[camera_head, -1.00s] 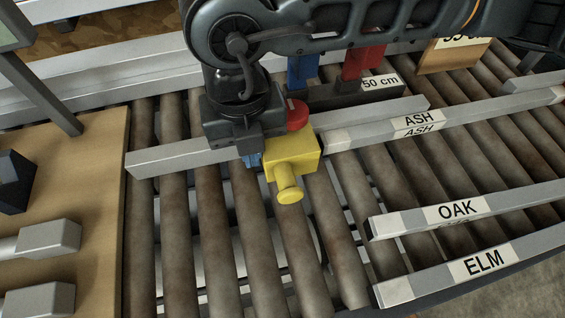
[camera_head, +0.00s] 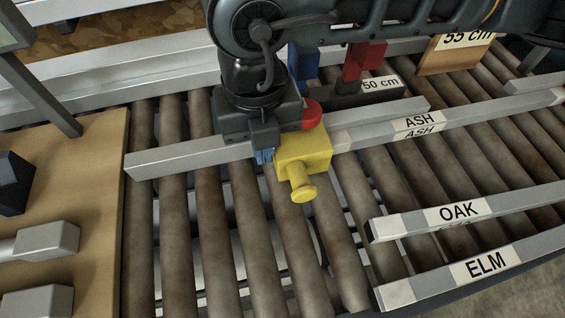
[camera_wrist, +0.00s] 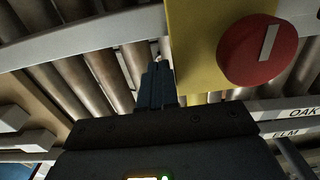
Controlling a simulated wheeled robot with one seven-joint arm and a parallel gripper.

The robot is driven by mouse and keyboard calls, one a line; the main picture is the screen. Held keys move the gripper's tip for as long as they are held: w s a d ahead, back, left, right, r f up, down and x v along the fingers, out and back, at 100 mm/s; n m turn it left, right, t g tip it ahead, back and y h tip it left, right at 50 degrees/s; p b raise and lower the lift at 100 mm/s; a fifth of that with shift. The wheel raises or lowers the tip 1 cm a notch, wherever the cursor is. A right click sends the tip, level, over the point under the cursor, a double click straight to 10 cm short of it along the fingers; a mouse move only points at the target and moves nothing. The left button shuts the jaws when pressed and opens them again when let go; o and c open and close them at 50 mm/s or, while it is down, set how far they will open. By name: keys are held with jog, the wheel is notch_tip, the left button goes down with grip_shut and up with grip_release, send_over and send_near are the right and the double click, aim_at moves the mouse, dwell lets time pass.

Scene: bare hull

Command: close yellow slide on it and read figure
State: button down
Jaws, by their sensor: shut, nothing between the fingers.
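The yellow slide (camera_head: 303,150) is a yellow block with a round knob in front and a red disc (camera_head: 312,114) on top. It sits by the grey bar (camera_head: 180,158) that lies across the rollers, near the left end of the ASH rail (camera_head: 425,124). My gripper (camera_head: 264,156) points down, its blue fingers shut and empty, just left of the slide; whether they touch it I cannot tell. In the wrist view the fingers (camera_wrist: 157,88) are together beside the yellow slide (camera_wrist: 205,50), and its red disc (camera_wrist: 257,50) bears a pale mark. No figure on the slide is legible.
Behind are a dark block marked 50 cm (camera_head: 378,86), a blue piece (camera_head: 303,64), a red piece (camera_head: 366,62) and a 55 cm sign (camera_head: 462,52). OAK (camera_head: 455,214) and ELM (camera_head: 480,266) rails lie right. Bare rollers (camera_head: 225,240) fill the front.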

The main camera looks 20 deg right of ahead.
notch_tip(320, 180, up, 7)
jog(key=a+p, duration=0.1)
jog(key=p, duration=0.2)
jog(key=shift+a+r, duration=0.15)
jog(key=shift+a, duration=0.25)
dwell(0.5)
dwell(0.5)
